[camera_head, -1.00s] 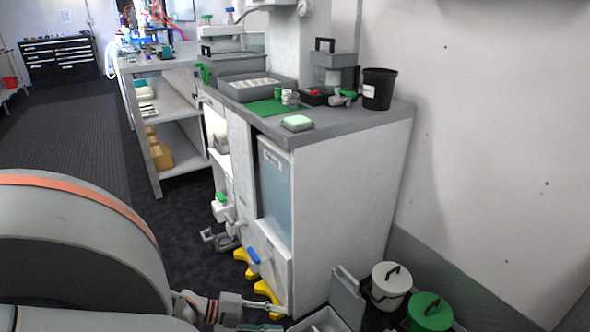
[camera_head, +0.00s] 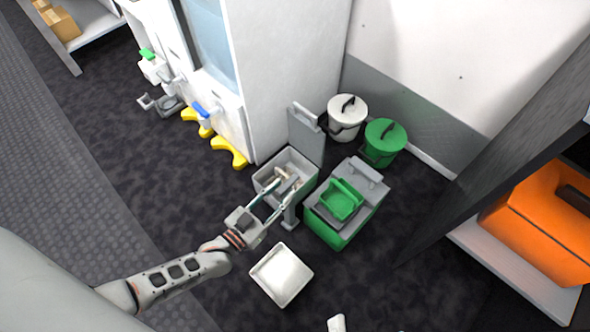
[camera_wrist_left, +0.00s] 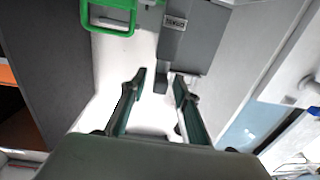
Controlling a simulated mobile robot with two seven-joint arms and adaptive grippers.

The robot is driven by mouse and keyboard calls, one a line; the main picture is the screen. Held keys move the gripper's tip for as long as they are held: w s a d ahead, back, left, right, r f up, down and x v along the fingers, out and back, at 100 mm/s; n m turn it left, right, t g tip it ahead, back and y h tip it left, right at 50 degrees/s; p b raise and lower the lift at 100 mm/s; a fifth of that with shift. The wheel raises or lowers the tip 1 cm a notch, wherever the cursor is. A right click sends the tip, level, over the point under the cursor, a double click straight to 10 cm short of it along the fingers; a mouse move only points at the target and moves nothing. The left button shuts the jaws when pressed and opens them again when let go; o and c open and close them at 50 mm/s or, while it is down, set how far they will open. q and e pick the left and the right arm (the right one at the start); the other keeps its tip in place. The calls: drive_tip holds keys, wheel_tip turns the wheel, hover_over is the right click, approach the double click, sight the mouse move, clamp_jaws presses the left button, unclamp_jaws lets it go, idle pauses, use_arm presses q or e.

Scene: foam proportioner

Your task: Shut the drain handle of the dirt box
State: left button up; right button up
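An open grey box (camera_head: 298,164) with a raised lid (camera_head: 306,133) stands on the floor at the cabinet's front corner; no label names it as the dirt box in the head view. My left gripper (camera_head: 288,186) is over this box, fingers apart. The left wrist view also shows the gripper (camera_wrist_left: 160,82) open, with nothing visibly held. A grey labelled plate (camera_wrist_left: 190,42) hangs just beyond its fingers there. A blue lever (camera_head: 203,109) sits low on the cabinet front, and a green handle (camera_head: 147,54) farther left. I cannot tell which is the drain handle.
A green and grey box (camera_head: 345,205) stands right of the open box. A white lidded bucket (camera_head: 346,118) and green bucket (camera_head: 384,140) stand behind. A white tray (camera_head: 281,275) lies in front. An orange case (camera_head: 545,225) sits on a right shelf. Floor is clear at left.

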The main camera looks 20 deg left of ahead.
sight(298, 175)
use_arm(q)
drive_tip(key=b+x, duration=0.1)
drive_tip(key=x, duration=0.5)
drive_tip(key=shift+w+f+b, duration=0.1)
drive_tip(key=shift+w+b, duration=0.05)
drive_tip(key=shift+b, duration=0.15)
drive_tip(key=shift+w+d, duration=0.2)
drive_tip(key=shift+w, duration=0.55)
use_arm(e)
drive_tip(key=shift+s+a+m, duration=0.1)
drive_tip(key=shift+a+m, duration=0.55)
drive_tip(key=shift+m, duration=0.65)
use_arm(q)
drive_tip(key=shift+r, duration=0.2)
clamp_jaws()
